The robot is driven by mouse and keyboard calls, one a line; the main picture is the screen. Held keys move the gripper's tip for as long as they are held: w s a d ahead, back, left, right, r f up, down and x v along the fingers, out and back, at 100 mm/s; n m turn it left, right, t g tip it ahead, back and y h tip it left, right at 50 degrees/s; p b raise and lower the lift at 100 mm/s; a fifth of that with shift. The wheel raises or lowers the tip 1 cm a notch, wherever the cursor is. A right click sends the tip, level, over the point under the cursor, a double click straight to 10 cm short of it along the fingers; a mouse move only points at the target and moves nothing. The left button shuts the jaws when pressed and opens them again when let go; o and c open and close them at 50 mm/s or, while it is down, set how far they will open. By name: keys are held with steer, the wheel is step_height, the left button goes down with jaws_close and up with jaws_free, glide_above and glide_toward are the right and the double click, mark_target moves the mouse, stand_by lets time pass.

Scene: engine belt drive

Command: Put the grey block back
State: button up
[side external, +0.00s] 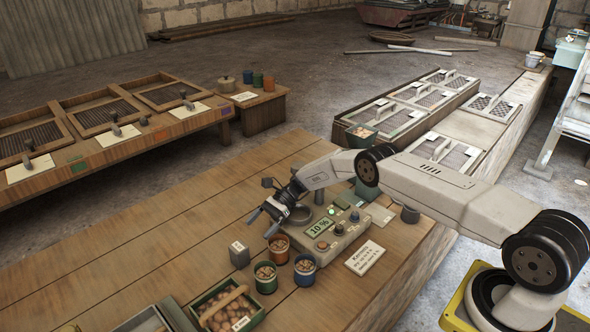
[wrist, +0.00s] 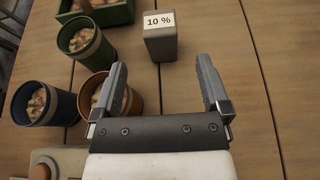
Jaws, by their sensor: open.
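The grey block (side external: 239,255) stands upright on the wooden table, left of the cups. In the wrist view, the grey block (wrist: 161,45) shows a white "10 %" label on top. My gripper (side external: 262,223) is open and empty, above the table near the block. In the wrist view, the block lies beyond the fingertips (wrist: 161,68), roughly in line with the gap between them. Nothing is between the fingers.
An orange cup (side external: 278,248), a green cup (side external: 265,277) and a blue cup (side external: 305,269) hold small pieces close by. A device with a "10 %" display (side external: 320,229) and a "Kennels" card (side external: 365,258) are at right. A green crate (side external: 247,323) is in front. The table's left is clear.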

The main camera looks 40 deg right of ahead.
steer(key=shift+d+r, duration=0.1)
steer(key=shift+d, duration=0.15)
stand_by(0.5)
steer(key=s+d+r+n+h, duration=0.1)
steer(key=s+r+n+h, duration=0.8)
steer(key=s+r, duration=0.35)
steer(key=s+d+r+n+t+h, duration=0.1)
steer(key=s+r+n+h, duration=0.1)
steer(key=s, duration=0.6)
steer(key=s+d+r+n+t+h, duration=0.1)
steer(key=s+r+n+h, duration=0.1)
steer(key=s+r+n, duration=0.2)
steer(key=shift+s+r+n+t, duration=0.15)
steer(key=shift+s+n+t, duration=0.15)
steer(key=shift+s+n, duration=1.7)
steer(key=shift+s+m, duration=0.4)
steer(key=shift+m, duration=0.1)
